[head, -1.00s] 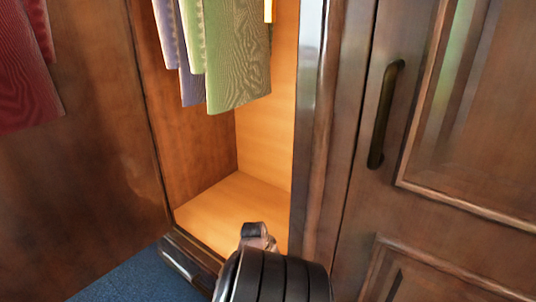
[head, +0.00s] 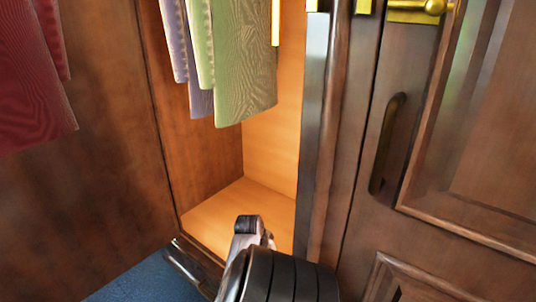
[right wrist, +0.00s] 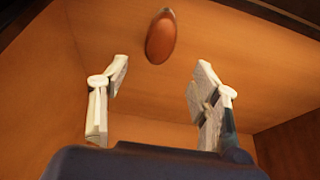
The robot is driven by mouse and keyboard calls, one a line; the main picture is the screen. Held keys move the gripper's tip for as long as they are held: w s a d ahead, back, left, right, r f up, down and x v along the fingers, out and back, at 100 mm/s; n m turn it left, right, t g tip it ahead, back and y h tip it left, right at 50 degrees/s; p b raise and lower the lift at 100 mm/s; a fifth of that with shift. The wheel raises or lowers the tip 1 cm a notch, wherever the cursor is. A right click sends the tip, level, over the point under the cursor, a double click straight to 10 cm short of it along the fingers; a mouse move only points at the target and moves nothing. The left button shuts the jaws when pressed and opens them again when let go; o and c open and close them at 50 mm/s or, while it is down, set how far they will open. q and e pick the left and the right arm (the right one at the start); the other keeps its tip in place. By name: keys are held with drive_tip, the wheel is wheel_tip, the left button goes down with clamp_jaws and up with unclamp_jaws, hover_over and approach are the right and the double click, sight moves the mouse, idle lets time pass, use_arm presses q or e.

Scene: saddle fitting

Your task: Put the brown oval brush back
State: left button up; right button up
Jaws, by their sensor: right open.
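The brown oval brush (right wrist: 161,38) shows in the right wrist view, at the top middle against the orange wood of a compartment. I cannot make it out in the head view. My right gripper (right wrist: 160,76) is open and empty, its two pale fingers spread wide below the brush in the picture. The brush lies beyond the fingertips, between their lines, and looks apart from them. In the head view my right arm reaches into the lit cabinet compartment (head: 222,207), and its fingers are hidden. My left gripper is not in view.
Green and lilac cloths (head: 243,65) hang above the compartment. A red cloth (head: 35,85) hangs at the left. A closed wooden door with a dark handle (head: 387,143) is on the right. The cabinet's side post (head: 310,130) stands close to my arm.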

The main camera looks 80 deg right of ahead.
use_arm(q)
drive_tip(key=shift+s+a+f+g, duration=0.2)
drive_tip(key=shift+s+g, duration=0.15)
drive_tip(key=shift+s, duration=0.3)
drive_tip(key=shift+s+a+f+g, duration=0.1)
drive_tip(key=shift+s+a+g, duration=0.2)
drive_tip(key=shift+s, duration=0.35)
use_arm(e)
drive_tip(key=shift+w+a+r, duration=0.15)
drive_tip(key=shift+a+r, duration=0.05)
drive_tip(key=shift+r, duration=0.4)
